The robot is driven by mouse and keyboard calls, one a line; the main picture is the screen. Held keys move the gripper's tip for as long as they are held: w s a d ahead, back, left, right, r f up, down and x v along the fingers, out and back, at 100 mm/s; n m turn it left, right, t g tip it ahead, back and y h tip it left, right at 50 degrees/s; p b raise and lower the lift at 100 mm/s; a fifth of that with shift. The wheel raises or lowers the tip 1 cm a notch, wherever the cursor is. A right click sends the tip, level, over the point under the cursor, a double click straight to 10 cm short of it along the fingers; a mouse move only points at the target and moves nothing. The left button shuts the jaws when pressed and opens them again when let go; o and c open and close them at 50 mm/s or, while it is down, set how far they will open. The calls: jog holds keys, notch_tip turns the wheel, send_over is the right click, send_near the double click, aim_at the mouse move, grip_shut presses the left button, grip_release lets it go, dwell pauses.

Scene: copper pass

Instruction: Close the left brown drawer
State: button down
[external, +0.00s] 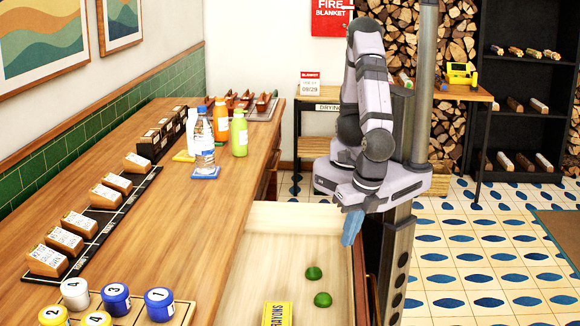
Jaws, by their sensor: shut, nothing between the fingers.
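An open drawer (262,262) with a pale wooden inside sticks out from the right side of the brown counter. My gripper (350,232) has blue fingers, points down and is shut and empty. It is over or near the far end of the front panel; I cannot tell whether it touches it.
The counter (215,215) holds a water bottle (204,150), an orange bottle (221,120), a green bottle (239,134), numbered jars (115,299) and rows of small labelled blocks (80,222). The tiled floor (460,270) on the right is clear.

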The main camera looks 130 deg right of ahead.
jog(key=s+a+f+n+t+b, duration=0.1)
jog(key=s+a+f+n+t, duration=0.2)
jog(key=s+a+n, duration=0.8)
jog(key=s+a+f, duration=0.1)
jog(key=a, duration=0.2)
jog(key=shift+s+f+t+h, duration=0.15)
jog(key=shift+s+t+h, duration=0.15)
jog(key=shift+s, duration=0.05)
jog(key=shift+d, duration=0.1)
jog(key=w+d+f+p, duration=0.2)
jog(key=w+d+f, duration=0.3)
jog(key=f, duration=0.3)
jog(key=shift+w+d+p, duration=0.4)
jog(key=shift+w, duration=0.1)
jog(key=shift+d, duration=0.1)
